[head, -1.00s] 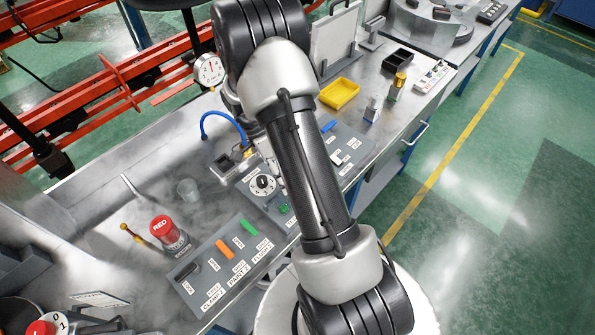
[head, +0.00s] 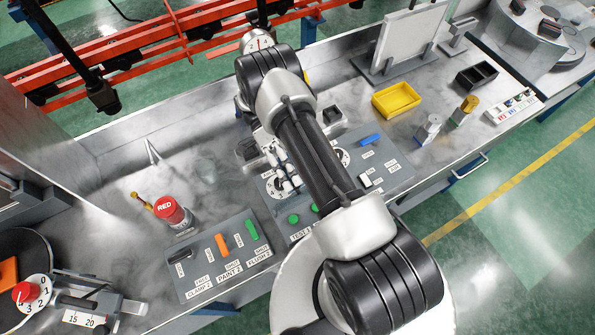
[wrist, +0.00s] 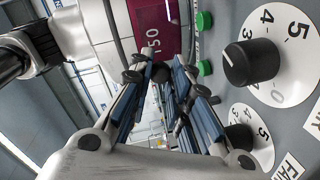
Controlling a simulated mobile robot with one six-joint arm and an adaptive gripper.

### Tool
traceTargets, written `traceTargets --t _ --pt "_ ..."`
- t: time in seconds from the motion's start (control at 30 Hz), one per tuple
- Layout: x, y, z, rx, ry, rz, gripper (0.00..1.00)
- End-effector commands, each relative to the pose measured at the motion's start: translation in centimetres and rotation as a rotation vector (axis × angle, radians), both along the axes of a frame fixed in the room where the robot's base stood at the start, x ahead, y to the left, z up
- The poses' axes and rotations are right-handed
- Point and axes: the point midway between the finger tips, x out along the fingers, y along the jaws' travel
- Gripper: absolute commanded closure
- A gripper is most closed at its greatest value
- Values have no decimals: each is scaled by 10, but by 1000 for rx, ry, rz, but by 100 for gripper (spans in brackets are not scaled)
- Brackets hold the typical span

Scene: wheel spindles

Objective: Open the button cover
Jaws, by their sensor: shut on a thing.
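My gripper (wrist: 168,82) reaches down to the grey control panel in the wrist view. Its blue-padded fingers are close together, shut on a small dark part that they mostly hide. I cannot make out whether this part is the button cover. In the head view my gripper (head: 287,178) is over the middle panel, beside its left dial. Two green buttons (wrist: 204,20) show right of the fingers in the wrist view. A black knob (wrist: 250,62) on a white numbered dial is further right. No button cover stands out clearly in either view.
A left panel (head: 192,293) carries black, orange and green switches. A red RED-labelled can (head: 170,210) stands behind it. A clear cup (head: 206,168) is left of my gripper. A yellow tray (head: 396,100) and a black bin (head: 476,76) stand to the right.

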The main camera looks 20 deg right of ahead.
Motion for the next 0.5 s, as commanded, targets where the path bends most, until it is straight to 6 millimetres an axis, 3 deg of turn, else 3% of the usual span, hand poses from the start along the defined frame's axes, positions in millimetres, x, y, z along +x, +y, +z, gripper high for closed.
traceTargets --t 0.5 --pt "2 3 -3 -6 71 1 100"
